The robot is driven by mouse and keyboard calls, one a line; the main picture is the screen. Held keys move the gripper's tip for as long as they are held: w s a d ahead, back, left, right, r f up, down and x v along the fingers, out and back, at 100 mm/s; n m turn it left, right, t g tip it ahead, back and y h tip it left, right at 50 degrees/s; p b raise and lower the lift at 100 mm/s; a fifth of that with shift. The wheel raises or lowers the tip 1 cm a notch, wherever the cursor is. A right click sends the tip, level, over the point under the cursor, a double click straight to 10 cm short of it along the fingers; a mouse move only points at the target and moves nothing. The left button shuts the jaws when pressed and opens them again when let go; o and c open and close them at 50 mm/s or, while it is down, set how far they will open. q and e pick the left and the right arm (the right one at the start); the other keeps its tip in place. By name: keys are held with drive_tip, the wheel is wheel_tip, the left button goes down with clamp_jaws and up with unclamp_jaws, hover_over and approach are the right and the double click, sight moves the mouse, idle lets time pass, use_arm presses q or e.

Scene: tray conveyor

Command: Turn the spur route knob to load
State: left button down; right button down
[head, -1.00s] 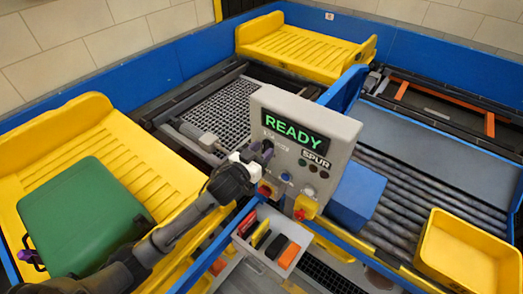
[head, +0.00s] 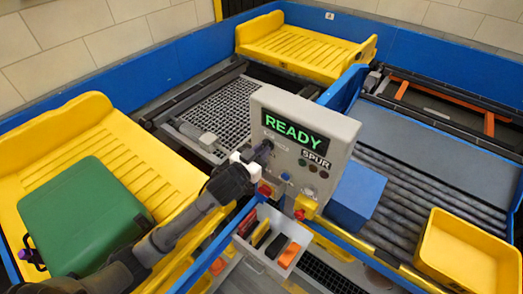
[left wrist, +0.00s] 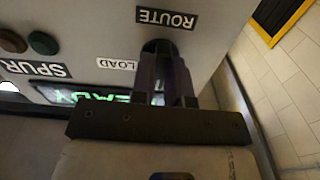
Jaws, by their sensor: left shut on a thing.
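The grey control panel (head: 335,130) stands upright mid-scene, with a green READY display (head: 294,132) and a SPUR label. My left gripper (head: 264,152) is at the panel's left side, below the display's left end. In the left wrist view, upside down, its dark fingers (left wrist: 165,88) are shut on the dark route knob (left wrist: 158,47), beside the ROUTE label (left wrist: 166,19). The LOAD label (left wrist: 116,64) is beside the knob. The fingers hide most of the knob, so its pointing direction cannot be told. My right gripper is out of view.
A red knob (head: 265,189) and a yellow-backed red button (head: 305,207) sit low on the panel. Below is an open bin (head: 250,252) of small items. A green suitcase (head: 85,215) lies on the yellow tray at left. A blue box (head: 357,195) is right of the panel.

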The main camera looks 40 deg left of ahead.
use_arm(q)
drive_tip(key=shift+r+m+p, duration=0.1)
drive_tip(key=shift+m+p, duration=2.45)
drive_tip(key=shift+m, duration=3.25)
drive_tip(key=c, duration=1.1)
unclamp_jaws()
